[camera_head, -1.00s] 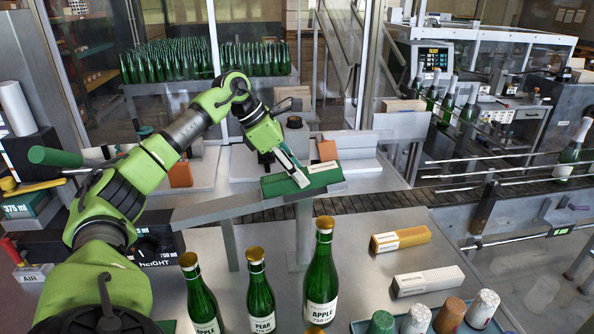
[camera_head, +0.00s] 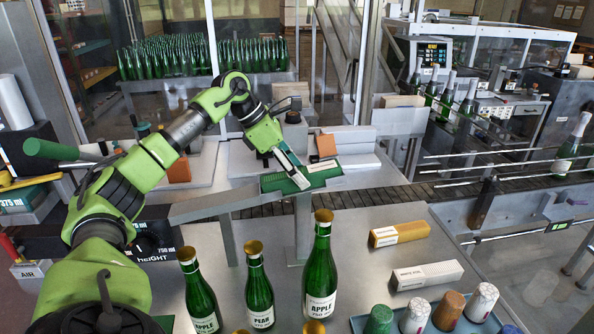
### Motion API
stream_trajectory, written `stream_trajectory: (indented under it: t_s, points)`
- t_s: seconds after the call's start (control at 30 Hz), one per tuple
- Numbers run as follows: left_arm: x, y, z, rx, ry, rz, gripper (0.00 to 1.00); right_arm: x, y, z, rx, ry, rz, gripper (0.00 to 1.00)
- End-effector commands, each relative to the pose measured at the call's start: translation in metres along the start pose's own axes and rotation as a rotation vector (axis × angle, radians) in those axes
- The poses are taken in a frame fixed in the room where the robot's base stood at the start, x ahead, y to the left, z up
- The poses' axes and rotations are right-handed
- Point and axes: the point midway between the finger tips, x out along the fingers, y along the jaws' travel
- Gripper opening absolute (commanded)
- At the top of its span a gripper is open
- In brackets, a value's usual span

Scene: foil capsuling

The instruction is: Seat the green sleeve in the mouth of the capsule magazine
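A sloped magazine trough (camera_head: 232,203) stands on a post in the centre, its upper right end green inside. A green surface (camera_head: 322,172) shows there; I cannot tell clearly where the green sleeve ends and the magazine begins. My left gripper (camera_head: 297,178) reaches down from the upper left, its light-grey fingertips at this green part. The finger gap is too small to see, so I cannot tell whether it grips the sleeve. My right gripper is out of view.
Several green bottles (camera_head: 319,272) stand on the front table. A gold sleeve (camera_head: 400,234) and a white sleeve (camera_head: 427,275) lie to the right. A blue tray (camera_head: 513,329) holds several foil capsules at the lower right. Bare tabletop (camera_head: 350,245) lies between bottles and sleeves.

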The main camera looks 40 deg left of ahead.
Motion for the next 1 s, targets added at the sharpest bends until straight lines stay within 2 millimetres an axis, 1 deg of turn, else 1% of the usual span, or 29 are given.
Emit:
stream_trajectory:
  t_s: [0.07,0.17,0.27,0.5,0.63,0.7,0.8,1.0]
  points:
    - [-0.003,0.0,0.0,0.0,0.0,0.001,0.49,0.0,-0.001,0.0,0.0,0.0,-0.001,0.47]
    - [-0.013,0.001,0.001,0.0,-0.002,0.003,0.49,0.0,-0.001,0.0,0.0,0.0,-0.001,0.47]
    - [-0.03,0.001,0.001,0.0,-0.002,0.004,0.49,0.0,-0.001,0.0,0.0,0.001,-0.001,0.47]
    - [-0.082,0.001,0.001,0.0,-0.004,0.003,0.49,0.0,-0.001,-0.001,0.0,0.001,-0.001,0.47]
    - [-0.103,0.001,0.001,0.0,-0.004,0.003,0.49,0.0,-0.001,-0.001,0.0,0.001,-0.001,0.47]
    - [-0.111,0.0,0.001,0.0,-0.003,0.002,0.49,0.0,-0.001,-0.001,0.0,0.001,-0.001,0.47]
    - [-0.118,0.0,0.0,0.0,-0.002,0.001,0.49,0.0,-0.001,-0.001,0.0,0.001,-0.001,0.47]
    - [-0.12,0.0,0.0,0.0,-0.001,0.0,0.49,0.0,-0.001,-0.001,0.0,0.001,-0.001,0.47]
